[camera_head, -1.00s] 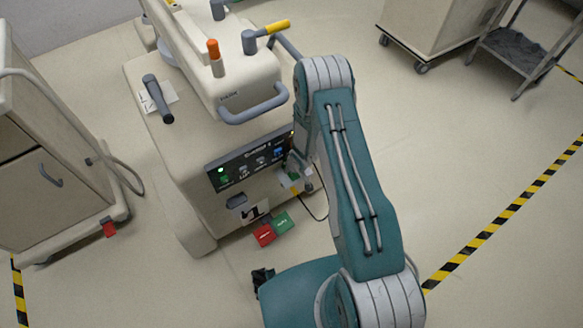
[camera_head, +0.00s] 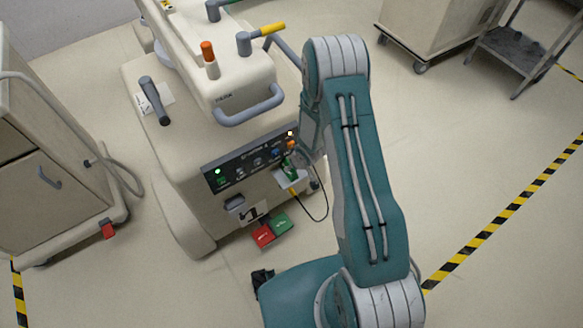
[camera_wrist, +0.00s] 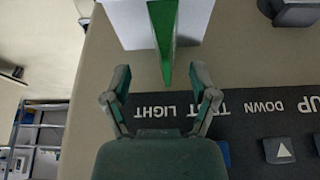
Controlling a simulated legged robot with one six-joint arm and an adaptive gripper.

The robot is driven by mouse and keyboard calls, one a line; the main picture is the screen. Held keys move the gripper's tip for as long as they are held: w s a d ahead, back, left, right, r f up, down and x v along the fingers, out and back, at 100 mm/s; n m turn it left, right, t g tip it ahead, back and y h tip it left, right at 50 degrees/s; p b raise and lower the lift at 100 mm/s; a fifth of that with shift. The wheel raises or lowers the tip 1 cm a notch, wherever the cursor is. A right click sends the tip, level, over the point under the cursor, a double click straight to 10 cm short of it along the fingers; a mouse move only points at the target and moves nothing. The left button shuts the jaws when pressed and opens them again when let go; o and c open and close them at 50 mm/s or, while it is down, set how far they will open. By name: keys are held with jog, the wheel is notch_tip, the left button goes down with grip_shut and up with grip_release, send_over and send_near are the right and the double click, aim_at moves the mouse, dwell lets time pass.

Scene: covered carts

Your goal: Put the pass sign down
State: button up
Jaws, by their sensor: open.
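A green sign (camera_wrist: 163,30), likely the pass sign, stands nearly edge-on in a white holder (camera_wrist: 120,20) in the wrist view. My gripper (camera_wrist: 161,76) is open, with its fingertips apart on either side of the sign's near tip and clear space on both sides. In the head view the green sign (camera_head: 291,172) shows small in the white holder (camera_head: 293,182) on the cart's front, below the control panel (camera_head: 245,163). My arm hides part of that area, and no lettering on the sign is readable.
The beige cart (camera_head: 165,185) carries a grey handle (camera_head: 250,108) above the panel. A red card (camera_head: 263,236) and a green card (camera_head: 281,224) sit low at its front. Another cart (camera_head: 40,185) stands at left.

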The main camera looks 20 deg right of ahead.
jog(key=s+d+r+m+t+h, duration=0.1)
jog(key=s+d+r, duration=0.1)
jog(key=r, duration=1.3)
jog(key=s+d+r+m+h, duration=0.1)
jog(key=s+r+h, duration=0.15)
jog(key=r, duration=1.25)
jog(key=s+a+r+y, duration=0.1)
jog(key=s+a+r, duration=0.1)
jog(key=s+r, duration=0.6)
jog(key=s+a+r+m+y, duration=0.1)
jog(key=s+r, duration=0.7)
jog(key=s, duration=0.5)
jog(key=shift+a, duration=0.4)
jog(key=shift+w+r, duration=0.1)
